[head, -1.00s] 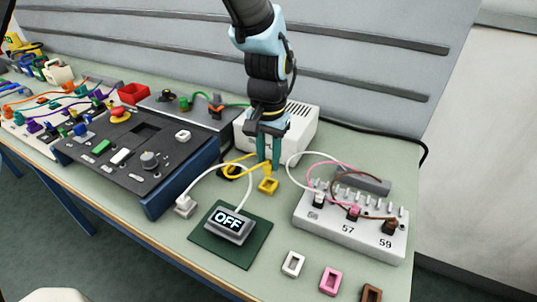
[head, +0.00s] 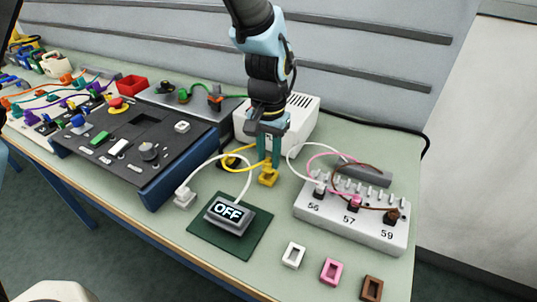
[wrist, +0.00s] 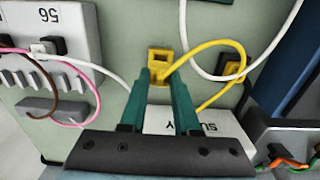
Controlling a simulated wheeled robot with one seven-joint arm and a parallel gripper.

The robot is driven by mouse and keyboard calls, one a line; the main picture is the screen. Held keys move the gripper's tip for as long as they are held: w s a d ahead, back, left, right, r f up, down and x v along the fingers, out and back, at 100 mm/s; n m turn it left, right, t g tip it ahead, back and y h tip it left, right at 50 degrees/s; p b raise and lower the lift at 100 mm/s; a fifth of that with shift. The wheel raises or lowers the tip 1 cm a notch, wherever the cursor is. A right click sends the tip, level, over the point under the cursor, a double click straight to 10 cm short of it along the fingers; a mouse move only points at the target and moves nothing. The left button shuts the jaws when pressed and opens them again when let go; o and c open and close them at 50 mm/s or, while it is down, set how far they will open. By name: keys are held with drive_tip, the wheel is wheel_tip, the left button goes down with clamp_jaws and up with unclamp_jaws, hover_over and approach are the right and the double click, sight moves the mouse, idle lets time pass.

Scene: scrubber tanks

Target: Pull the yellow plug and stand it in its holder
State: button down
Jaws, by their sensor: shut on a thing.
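The yellow plug (wrist: 157,74) is between my gripper's fingertips, with its yellow cable (wrist: 218,45) looping away to the right in the wrist view. My gripper (head: 268,164) is shut on it, fingers pointing down. The plug is right at the yellow holder (wrist: 160,54), a small block on the bench that also shows in the head view (head: 268,181). Part of the holder's dark opening shows beside the plug. The fingers hide much of the plug, so I cannot tell how deep it sits in the holder.
The white supply box (head: 300,118) stands close behind my gripper. A white cable (wrist: 190,40) arches nearby. The grey numbered terminal block (head: 352,222) is to the right, and the OFF display (head: 228,215) is in front. White, pink and brown holders (head: 331,271) line the front right.

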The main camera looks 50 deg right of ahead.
drive_tip(key=shift+f, duration=0.15)
drive_tip(key=shift+f+b, duration=0.65)
drive_tip(key=shift+f, duration=0.3)
drive_tip(key=shift+c, duration=0.4)
unclamp_jaws()
drive_tip(key=shift+r, duration=0.1)
idle(0.4)
wheel_tip(320, 180, up, 8)
drive_tip(key=p, duration=0.6)
drive_tip(key=shift+r+p, duration=0.25)
drive_tip(key=shift+p, duration=0.1)
drive_tip(key=shift+o, duration=0.4)
